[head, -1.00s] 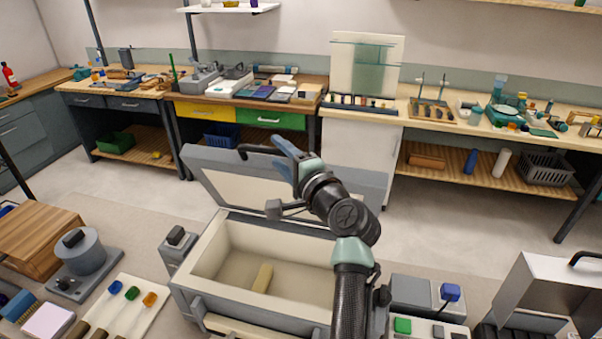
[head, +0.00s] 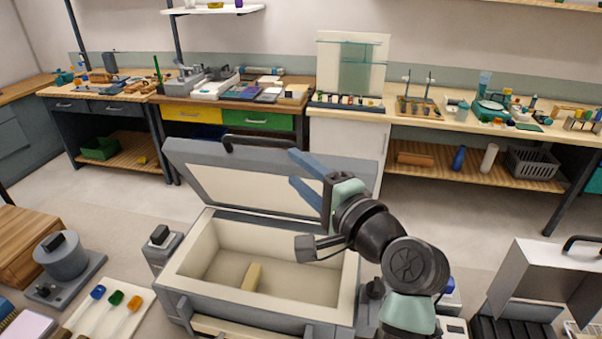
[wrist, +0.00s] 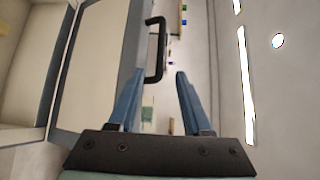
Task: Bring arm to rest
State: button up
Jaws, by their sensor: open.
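My gripper (head: 298,172) is open and empty, with blue fingers that point left in the head view. In that view it appears in front of the raised lid (head: 245,188) of a grey box with a cream lining (head: 190,262). The wrist view shows the two fingers spread apart (wrist: 155,82), with nothing between them up close. The lid's black handle (wrist: 158,50) shows beyond the fingers in the wrist view. I cannot tell how far the fingers are from the lid.
A cream block (head: 252,276) lies inside the box. A white board with brushes (head: 112,312) and a grey round device (head: 62,262) are to the left. A silver case (head: 545,280) stands open at the right. Floor is clear behind the box.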

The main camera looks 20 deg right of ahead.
dwell(0.3)
jog(key=s+a+r+n+t+h+b, duration=0.1)
jog(key=s+a+r+n+t, duration=0.15)
jog(key=a+r+n, duration=0.5)
jog(key=s+a+r+n+t+h, duration=0.1)
jog(key=a+r+n+t, duration=0.3)
jog(key=r, duration=0.7)
jog(key=s+a+r+n+t, duration=0.3)
jog(key=s+a+r+n, duration=0.2)
jog(key=s+r, duration=0.6)
jog(key=shift+s+a+r+t+h, duration=0.4)
jog(key=shift+s+a, duration=0.45)
jog(key=shift+a, duration=0.35)
jog(key=shift+f+b, duration=0.15)
jog(key=shift+b, duration=0.2)
